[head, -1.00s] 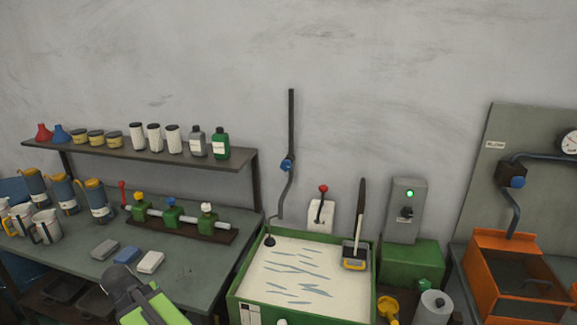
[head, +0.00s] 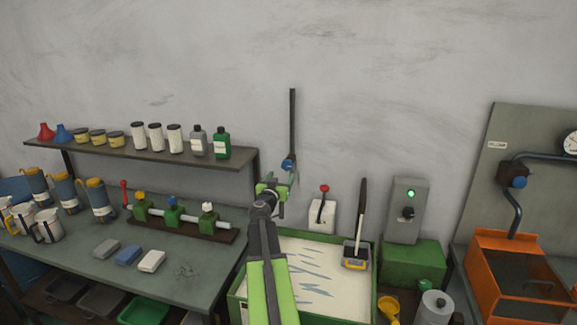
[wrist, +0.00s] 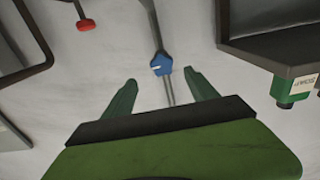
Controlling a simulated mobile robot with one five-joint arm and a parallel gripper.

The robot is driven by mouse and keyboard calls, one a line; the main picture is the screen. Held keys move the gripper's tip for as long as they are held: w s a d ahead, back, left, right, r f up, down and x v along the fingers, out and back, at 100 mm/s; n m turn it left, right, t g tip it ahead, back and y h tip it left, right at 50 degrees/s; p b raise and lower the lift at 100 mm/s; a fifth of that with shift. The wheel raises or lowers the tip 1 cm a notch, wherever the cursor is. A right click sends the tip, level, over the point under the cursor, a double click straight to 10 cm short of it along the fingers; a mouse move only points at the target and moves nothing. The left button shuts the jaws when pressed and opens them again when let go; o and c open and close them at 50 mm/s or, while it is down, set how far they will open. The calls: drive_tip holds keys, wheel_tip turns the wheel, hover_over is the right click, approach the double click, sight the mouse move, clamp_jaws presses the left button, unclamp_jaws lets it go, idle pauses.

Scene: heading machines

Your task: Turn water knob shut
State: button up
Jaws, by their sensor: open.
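The blue water knob (head: 288,164) sits on a dark vertical pipe (head: 292,120) on the wall above the green tub (head: 236,306). It also shows in the wrist view (wrist: 161,65), centred between the tips of my fingers with a pale mark on its face. My gripper (head: 277,184) is just below the knob in the head view, with the arm reaching up over the tub. In the wrist view my gripper (wrist: 160,78) has its fingers wide apart and empty. I see no finger touching the knob; the depth gap is hard to tell. My gripper hides the lower pipe in the head view.
A red-tipped lever switch (head: 323,206) is close on the right. A shelf (head: 140,152) with bottles ends on the left, near the pipe. Another blue knob (head: 518,182) is on the orange machine's pipe. The wall above is clear.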

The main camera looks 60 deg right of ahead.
sight(289, 163)
drive_tip(key=x, duration=1.3)
drive_tip(key=shift+w+d, duration=0.15)
drive_tip(key=shift+d, duration=0.2)
